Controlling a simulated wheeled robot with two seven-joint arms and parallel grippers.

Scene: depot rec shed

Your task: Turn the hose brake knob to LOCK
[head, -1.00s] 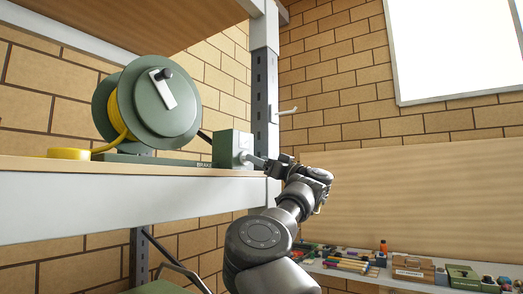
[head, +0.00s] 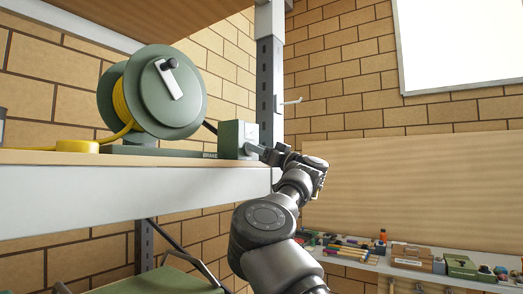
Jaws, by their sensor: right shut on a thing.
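A green hose reel (head: 166,92) with a yellow hose (head: 121,104) and a white crank stands on a shelf. To its right, on the same base, is a small green brake box (head: 237,138), with the word BRAKE on the base strip beside it. My right gripper (head: 262,150) is at the right face of the box, shut on the brake knob there. The knob is mostly hidden by the fingers, and its pointer and any LOCK mark cannot be read. My left gripper is not in view.
The shelf edge (head: 130,192) runs just below the box, and a grey slotted post (head: 270,90) with a white peg stands right behind it. A lower bench at the right holds a cardboard box (head: 411,257), a green case (head: 461,266) and several small items.

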